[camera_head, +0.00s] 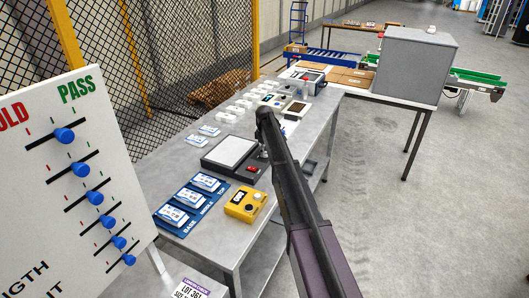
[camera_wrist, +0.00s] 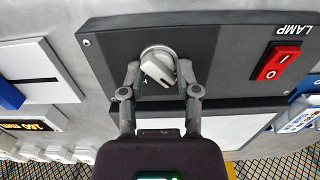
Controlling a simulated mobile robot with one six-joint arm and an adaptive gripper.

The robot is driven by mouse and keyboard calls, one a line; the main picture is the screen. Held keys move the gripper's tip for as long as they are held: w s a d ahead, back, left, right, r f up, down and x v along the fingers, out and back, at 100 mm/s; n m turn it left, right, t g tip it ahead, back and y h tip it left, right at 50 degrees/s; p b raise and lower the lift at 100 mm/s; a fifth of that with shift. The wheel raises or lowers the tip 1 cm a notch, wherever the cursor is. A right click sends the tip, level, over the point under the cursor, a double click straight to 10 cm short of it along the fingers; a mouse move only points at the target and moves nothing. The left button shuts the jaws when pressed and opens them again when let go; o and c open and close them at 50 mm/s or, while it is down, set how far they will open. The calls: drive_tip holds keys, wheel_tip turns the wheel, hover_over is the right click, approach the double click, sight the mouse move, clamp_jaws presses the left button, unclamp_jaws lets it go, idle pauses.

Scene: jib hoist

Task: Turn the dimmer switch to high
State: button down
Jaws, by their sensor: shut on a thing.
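The dimmer switch is a pale grey round knob (camera_wrist: 157,67) with a raised bar, on a dark grey lamp box (camera_wrist: 225,65). In the wrist view, the bar slants from upper left to lower right. My gripper (camera_wrist: 158,72) has one finger on each side of the knob and is shut on it. No "high" mark can be read; the fingers cover part of the panel around the knob. In the head view the lamp box (camera_head: 208,164) with its white panel lies on the grey bench, and my arm hides the knob.
A red rocker switch (camera_wrist: 283,62) marked LAMP sits right of the knob. A yellow device (camera_head: 245,204) and a blue mat (camera_head: 190,219) with several labelled blocks lie nearer on the bench. A board with blue sliders (camera_head: 80,169) stands at left. Floor to the right is clear.

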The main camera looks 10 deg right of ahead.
drive_tip(key=shift+w+d+m, duration=0.1)
drive_tip(key=shift+d+m, duration=0.05)
drive_tip(key=shift+m, duration=0.35)
drive_tip(key=m, duration=1.7)
idle(0.5)
drive_tip(key=shift+c, duration=1.8)
unclamp_jaws()
